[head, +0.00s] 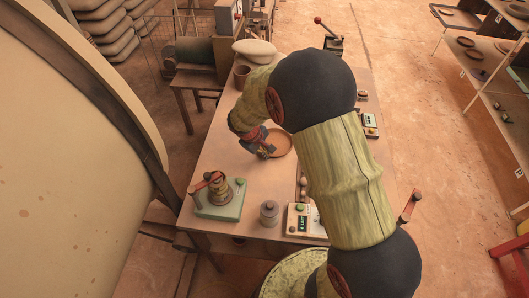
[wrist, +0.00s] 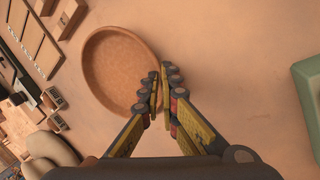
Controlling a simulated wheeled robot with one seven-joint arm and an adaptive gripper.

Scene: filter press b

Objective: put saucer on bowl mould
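The saucer (wrist: 115,68) is a round, shallow, orange-brown dish with a raised rim. It also shows on the worktable in the head view (head: 282,142), partly hidden by my gripper (head: 267,151). In the wrist view, my gripper (wrist: 162,98) has its fingers close together at the saucer's right rim, one on the inner side and one on the outer, with the rim between them. I cannot tell whether the saucer is lifted. A pale, rounded dome (head: 255,50), which looks like the bowl mould, is at the table's far end.
A green-based device (head: 220,202) and a grey lidded jar (head: 269,213) stand on the near part of the table (head: 218,150). A small brown pot (head: 241,74) stands near the dome. Small control boxes line the right edge. The table around the saucer is clear.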

